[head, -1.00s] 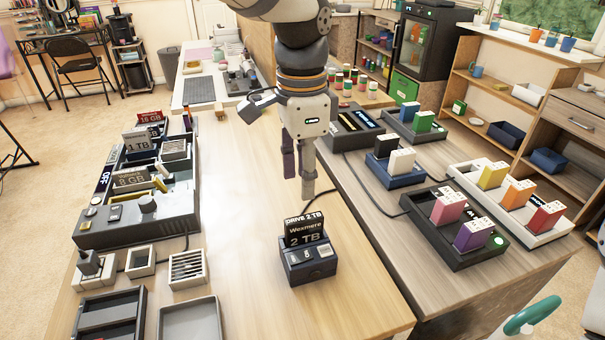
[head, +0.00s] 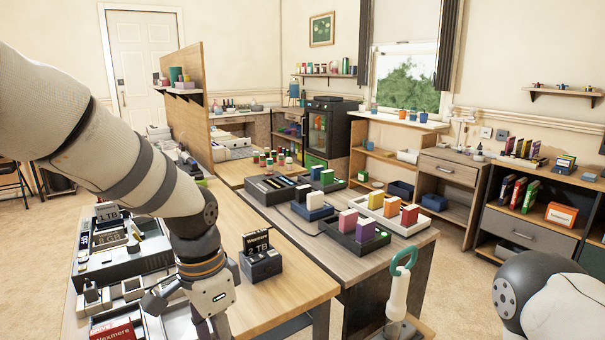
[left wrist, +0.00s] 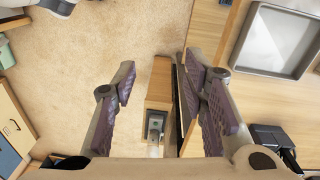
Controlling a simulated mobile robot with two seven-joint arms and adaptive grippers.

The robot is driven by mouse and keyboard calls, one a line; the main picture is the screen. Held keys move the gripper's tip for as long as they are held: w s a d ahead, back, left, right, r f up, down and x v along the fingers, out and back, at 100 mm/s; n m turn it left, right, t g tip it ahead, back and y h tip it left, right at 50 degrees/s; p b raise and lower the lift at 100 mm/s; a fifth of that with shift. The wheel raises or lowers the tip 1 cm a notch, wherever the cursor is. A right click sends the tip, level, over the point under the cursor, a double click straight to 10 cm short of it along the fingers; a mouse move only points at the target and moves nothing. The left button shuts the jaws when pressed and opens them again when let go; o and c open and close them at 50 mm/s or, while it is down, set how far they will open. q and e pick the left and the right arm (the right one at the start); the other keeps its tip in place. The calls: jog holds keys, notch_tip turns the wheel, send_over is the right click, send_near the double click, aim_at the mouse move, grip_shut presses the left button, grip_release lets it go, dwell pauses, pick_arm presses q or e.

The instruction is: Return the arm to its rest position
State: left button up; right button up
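My left arm (head: 120,165) comes in from the left in the head view and bends down at the wrist. My left gripper (head: 212,325) hangs low at the bottom edge, in front of the dark dock, with its fingertips cut off. In the left wrist view the gripper (left wrist: 165,90) is open, its purple pads wide apart with nothing held. A wooden table edge and the floor show beyond them. Part of my right arm (head: 550,295) shows at the lower right; its gripper is out of view.
The dark dock (head: 262,265) holds the 2 TB drive (head: 257,243) upright on the wooden table (head: 290,290). Trays and a grey unit (head: 125,260) stand left of my gripper. A second bench (head: 330,250) carries coloured blocks. A green-ringed handle (head: 404,262) rises beside it.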

pick_arm(q)
jog(key=s+a+f+n+g, duration=0.1)
jog(key=s+a+f+n, duration=0.15)
jog(key=s+f, duration=0.55)
jog(key=s+a+f+n+g, duration=0.1)
jog(key=s+f+n, duration=0.25)
jog(key=f, duration=0.85)
jog(key=s+a+f+n, duration=0.1)
jog(key=s+a+n, duration=0.1)
jog(key=s, duration=0.8)
jog(key=s+a+f+n, duration=0.2)
jog(key=s+a, duration=0.2)
jog(key=s, duration=0.6)
jog(key=shift+y, duration=0.3)
pick_arm(e)
jog(key=shift+w+f, duration=0.1)
jog(key=shift+w, duration=0.95)
